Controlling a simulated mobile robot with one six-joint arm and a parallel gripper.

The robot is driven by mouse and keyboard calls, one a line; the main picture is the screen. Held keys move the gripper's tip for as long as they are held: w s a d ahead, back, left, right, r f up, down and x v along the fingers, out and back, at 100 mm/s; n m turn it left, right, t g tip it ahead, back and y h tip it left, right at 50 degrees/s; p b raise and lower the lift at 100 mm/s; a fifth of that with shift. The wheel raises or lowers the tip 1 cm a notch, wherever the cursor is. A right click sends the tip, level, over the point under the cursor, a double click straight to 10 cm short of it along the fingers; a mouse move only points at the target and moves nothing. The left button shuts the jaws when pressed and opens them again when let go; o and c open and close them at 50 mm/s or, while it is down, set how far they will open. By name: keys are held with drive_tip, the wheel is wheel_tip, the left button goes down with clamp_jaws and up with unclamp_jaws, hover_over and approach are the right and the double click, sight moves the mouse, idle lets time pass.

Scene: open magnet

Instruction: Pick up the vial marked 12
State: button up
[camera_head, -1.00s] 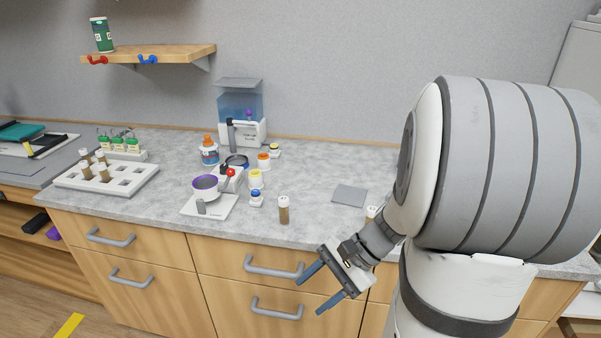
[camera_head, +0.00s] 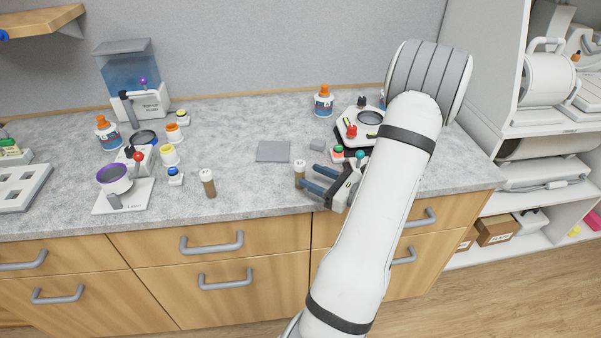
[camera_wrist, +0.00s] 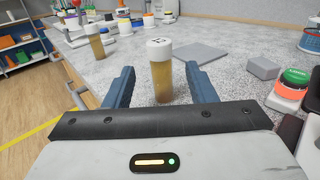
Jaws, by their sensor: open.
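A vial (camera_head: 299,174) with a white cap and brown contents stands upright near the counter's front edge. In the wrist view, the vial (camera_wrist: 162,78) stands between and slightly beyond the two blue fingers. Its cap carries a dark mark, too small to read surely. My gripper (camera_head: 312,179) is open, its fingers pointing left at this vial, with gaps on both sides of it in the wrist view (camera_wrist: 159,72). Another white-capped brown vial (camera_head: 208,183) stands farther left; it also shows in the wrist view (camera_wrist: 95,42). I cannot read its mark.
A flat grey pad (camera_head: 273,151) lies behind the vials. A small grey block (camera_head: 317,145), a green-topped red button (camera_head: 338,152) and a white device (camera_head: 361,130) are behind my gripper. Jars and a scale (camera_head: 124,196) stand left. The counter between the two vials is clear.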

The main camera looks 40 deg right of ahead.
sight(300, 171)
drive_tip(key=p+x, duration=0.1)
drive_tip(key=x, duration=0.4)
drive_tip(key=shift+f, duration=0.1)
drive_tip(key=shift+c, duration=0.2)
drive_tip(key=c, duration=1)
drive_tip(key=shift+c, duration=0.2)
